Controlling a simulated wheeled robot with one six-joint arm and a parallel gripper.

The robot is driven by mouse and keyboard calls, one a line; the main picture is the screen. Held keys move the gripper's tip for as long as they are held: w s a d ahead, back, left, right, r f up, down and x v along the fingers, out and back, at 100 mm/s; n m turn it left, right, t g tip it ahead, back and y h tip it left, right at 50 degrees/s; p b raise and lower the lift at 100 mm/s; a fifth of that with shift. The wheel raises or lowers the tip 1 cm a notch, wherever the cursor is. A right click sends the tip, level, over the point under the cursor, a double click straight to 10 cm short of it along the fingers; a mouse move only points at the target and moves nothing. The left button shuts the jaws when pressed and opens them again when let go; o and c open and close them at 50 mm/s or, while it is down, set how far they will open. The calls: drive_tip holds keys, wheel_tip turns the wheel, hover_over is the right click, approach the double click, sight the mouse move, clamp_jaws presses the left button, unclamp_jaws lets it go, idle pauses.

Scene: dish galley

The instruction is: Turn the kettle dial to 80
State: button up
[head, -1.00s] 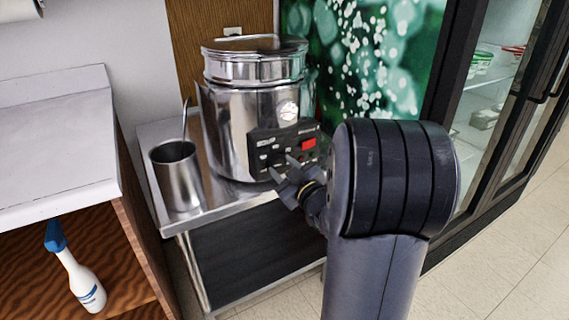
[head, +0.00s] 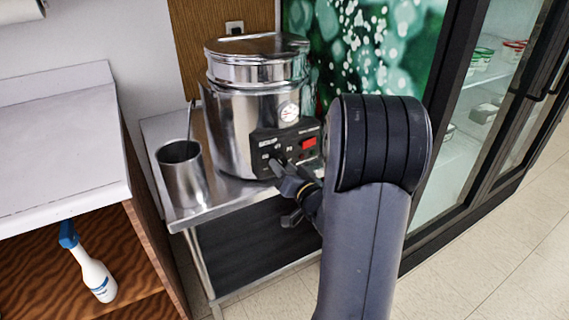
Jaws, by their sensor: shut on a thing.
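The kettle (head: 233,125) is a large shiny steel pot with a lid, standing on a steel table. On its front is a black control panel (head: 264,142) with a red display (head: 309,143) and small knobs. A round white gauge (head: 289,112) sits above the panel. My gripper (head: 279,166) is at the lower part of the panel, shut on the kettle dial, which its fingers mostly hide. The dial's marks and setting cannot be read.
A steel cup (head: 183,178) with a long handle stands left of the kettle on the steel table (head: 215,206). A white counter (head: 60,140) with a spray bottle (head: 95,272) beneath is at left. A glass-door fridge (head: 470,130) stands at right.

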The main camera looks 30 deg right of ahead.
drive_tip(key=m+p, duration=0.2)
drive_tip(key=m, duration=0.3)
drive_tip(key=shift+r+m, duration=0.1)
drive_tip(key=shift+m, duration=0.3)
idle(0.4)
drive_tip(key=o, duration=1)
drive_tip(key=shift+c, duration=0.2)
drive_tip(key=s, duration=1)
drive_tip(key=shift+s+p, duration=0.35)
drive_tip(key=shift+s, duration=0.05)
drive_tip(key=shift+w+d, duration=0.1)
